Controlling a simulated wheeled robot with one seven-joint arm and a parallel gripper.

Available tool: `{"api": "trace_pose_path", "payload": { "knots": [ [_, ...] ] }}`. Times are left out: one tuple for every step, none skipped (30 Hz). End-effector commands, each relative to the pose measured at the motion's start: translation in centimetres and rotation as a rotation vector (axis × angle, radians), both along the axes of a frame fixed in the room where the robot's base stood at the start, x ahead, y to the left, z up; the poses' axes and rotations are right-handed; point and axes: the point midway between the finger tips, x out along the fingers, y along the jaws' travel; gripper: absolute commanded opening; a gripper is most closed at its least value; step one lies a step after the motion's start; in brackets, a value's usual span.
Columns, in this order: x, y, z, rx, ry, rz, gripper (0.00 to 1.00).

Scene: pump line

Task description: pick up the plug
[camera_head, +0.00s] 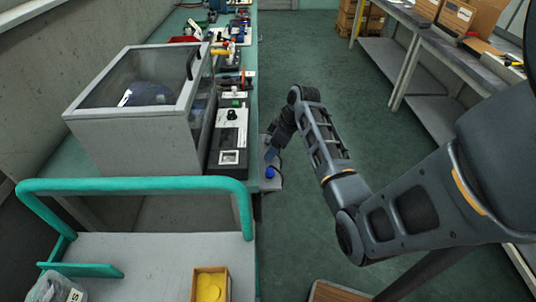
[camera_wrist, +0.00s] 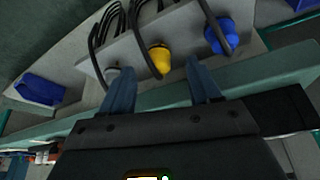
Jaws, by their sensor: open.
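My gripper (camera_wrist: 160,76) is open, with two blue fingers apart. The yellow plug shows between and beyond the fingertips, and I see no contact. The blue plug lies farther right, outside the fingers. In the head view my gripper (camera_head: 273,148) is at the bench's right edge, near a small blue plug (camera_head: 270,172).
A blue bin (camera_wrist: 40,88) lies left of the panel in the wrist view. In the head view a grey clear-lidded box (camera_head: 135,140) and a dark control unit (camera_head: 229,140) stand on the bench. A teal-railed cart (camera_head: 140,185) is in front. Green floor is open to the right.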

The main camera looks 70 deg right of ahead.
Motion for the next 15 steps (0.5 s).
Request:
{"api": "trace_pose_path", "payload": {
  "knots": [
    [0.3,0.0,-0.6,0.003,0.002,0.0,0.62],
    [0.5,0.0,-1.0,0.003,0.002,0.0,0.62],
    [0.7,0.0,-1.6,0.003,0.002,0.0,0.62],
    [0.9,0.0,-2.0,0.003,0.002,0.0,0.62],
    [1.0,0.0,-2.3,0.003,0.002,0.001,0.62],
    [1.2,0.0,-2.7,0.002,0.001,0.001,0.62],
    [1.3,0.0,-2.9,0.002,0.001,0.001,0.62],
    [1.3,0.0,-3.1,0.002,0.001,0.001,0.62],
    [1.4,0.0,-3.3,0.001,0.001,0.0,0.62],
    [1.4,0.0,-3.3,0.0,0.0,0.0,0.62],
    [1.4,0.0,-3.4,0.0,0.0,0.0,0.62],
    [1.5,0.0,-3.4,-0.001,0.0,0.0,0.62],
    [1.5,0.0,-3.4,-0.001,0.0,0.0,0.62],
    [1.4,0.0,-3.4,-0.001,0.0,0.0,0.62],
    [1.4,0.0,-3.4,0.0,0.0,0.0,0.62]
  ]
}}
